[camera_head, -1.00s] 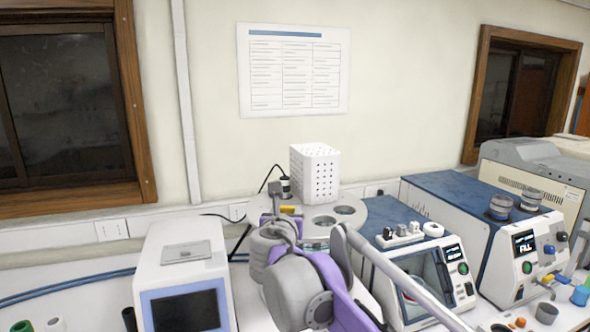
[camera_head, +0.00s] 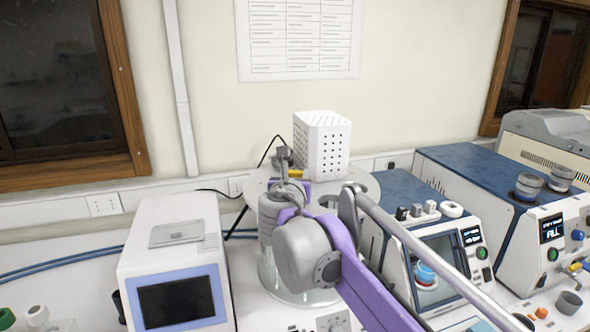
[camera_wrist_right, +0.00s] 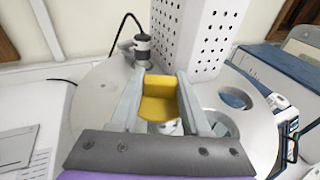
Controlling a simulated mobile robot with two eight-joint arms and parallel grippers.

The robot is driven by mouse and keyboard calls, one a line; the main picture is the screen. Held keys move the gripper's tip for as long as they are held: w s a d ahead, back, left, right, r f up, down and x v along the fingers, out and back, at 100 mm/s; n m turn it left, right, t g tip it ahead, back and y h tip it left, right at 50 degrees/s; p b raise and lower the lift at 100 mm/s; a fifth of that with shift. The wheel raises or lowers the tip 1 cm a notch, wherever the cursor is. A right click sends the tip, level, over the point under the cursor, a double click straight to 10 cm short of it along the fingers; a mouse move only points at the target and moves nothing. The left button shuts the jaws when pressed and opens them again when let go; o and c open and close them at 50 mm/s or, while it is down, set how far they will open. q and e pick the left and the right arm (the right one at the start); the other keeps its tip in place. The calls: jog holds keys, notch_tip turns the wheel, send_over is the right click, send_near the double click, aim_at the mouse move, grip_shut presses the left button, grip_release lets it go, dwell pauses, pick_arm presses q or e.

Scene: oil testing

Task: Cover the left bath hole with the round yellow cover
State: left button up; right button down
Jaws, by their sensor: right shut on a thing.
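The round bath (camera_head: 262,188) has a pale grey top and a clear glass vessel below. My right gripper (camera_head: 291,168) is over the left part of this top. It is shut on the yellow cover (camera_wrist_right: 158,102), which sits between the two fingers in the right wrist view. The gripper and cover hide the left part of the top, so I cannot see the left hole clearly or tell whether the cover touches the top. Open holes show to the right of the gripper, one clearly in the right wrist view (camera_wrist_right: 235,98). My left gripper is not in view.
A white perforated box (camera_head: 322,145) stands at the back of the bath top, close behind the gripper. A dark-topped fitting with a cable (camera_wrist_right: 142,47) stands at the back left. Instruments flank the bath, a white one (camera_head: 172,262) left and a blue-topped one (camera_head: 405,190) right.

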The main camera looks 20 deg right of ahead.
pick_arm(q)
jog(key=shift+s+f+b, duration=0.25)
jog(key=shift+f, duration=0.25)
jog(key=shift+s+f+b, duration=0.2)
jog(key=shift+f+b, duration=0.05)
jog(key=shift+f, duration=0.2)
pick_arm(e)
jog(key=shift+f, duration=1.35)
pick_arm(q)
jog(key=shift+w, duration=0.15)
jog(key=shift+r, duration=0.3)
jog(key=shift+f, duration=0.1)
pick_arm(e)
jog(key=shift+f, duration=0.15)
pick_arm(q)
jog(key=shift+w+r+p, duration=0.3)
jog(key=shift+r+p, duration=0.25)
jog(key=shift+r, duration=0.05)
pick_arm(e)
jog(key=shift+r, duration=0.8)
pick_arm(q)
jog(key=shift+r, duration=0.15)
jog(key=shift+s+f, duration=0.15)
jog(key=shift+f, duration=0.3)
pick_arm(e)
jog(key=shift+f, duration=0.8)
